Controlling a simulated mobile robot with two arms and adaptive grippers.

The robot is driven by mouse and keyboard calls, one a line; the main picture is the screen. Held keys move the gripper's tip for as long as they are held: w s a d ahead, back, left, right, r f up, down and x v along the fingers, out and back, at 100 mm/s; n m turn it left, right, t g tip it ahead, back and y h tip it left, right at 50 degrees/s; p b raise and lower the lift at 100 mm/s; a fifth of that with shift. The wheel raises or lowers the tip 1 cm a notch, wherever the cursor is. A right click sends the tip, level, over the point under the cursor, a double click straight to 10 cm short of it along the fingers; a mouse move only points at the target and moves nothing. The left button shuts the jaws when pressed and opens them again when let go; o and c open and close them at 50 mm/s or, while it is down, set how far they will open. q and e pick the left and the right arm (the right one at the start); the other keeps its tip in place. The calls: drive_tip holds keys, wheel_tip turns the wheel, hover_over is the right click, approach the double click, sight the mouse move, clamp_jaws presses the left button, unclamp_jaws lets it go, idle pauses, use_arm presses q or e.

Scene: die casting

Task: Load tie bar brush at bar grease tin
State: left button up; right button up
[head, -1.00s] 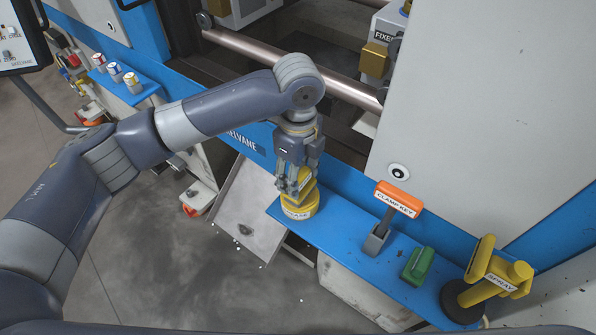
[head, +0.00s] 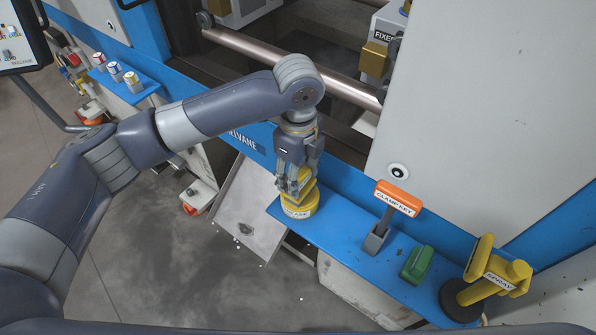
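The bar grease tin (head: 299,208) is a yellow round tin with a partly hidden white label, standing at the left end of the blue shelf. A yellow block-like piece (head: 304,190), which looks like the tie bar brush, sits at the tin's top between the fingers of my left gripper (head: 292,187). The gripper points down, with its fingers around the yellow piece. The fingers hide much of the brush and the tin's opening, so how deep the brush sits cannot be told. My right gripper is not in view.
The blue shelf (head: 338,233) also holds an orange clamp key (head: 397,198) in a grey holder, a green block (head: 417,263) and a yellow spray tool (head: 498,277). A copper-coloured tie bar (head: 290,68) runs behind my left arm. A grey sloped chute (head: 250,210) lies left of the shelf.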

use_arm(q)
drive_tip(key=shift+s+f+p, duration=0.1)
drive_tip(key=shift+p, duration=0.2)
idle(1.2)
wheel_tip(320, 180, up, 7)
drive_tip(key=p, duration=0.8)
idle(0.8)
drive_tip(key=shift+a+f+b, duration=0.1)
drive_tip(key=shift+a+b, duration=0.15)
drive_tip(key=shift+b, duration=0.1)
drive_tip(key=s+a+f+n+b, duration=0.3)
drive_tip(key=s+a+n+b, duration=0.2)
drive_tip(key=a+n, duration=0.4)
drive_tip(key=s+a+f+n+b, duration=0.3)
drive_tip(key=s+a+n+b, duration=0.2)
drive_tip(key=n, duration=1)
drive_tip(key=a+b, duration=0.2)
drive_tip(key=a, duration=0.2)
drive_tip(key=shift+n, duration=0.4)
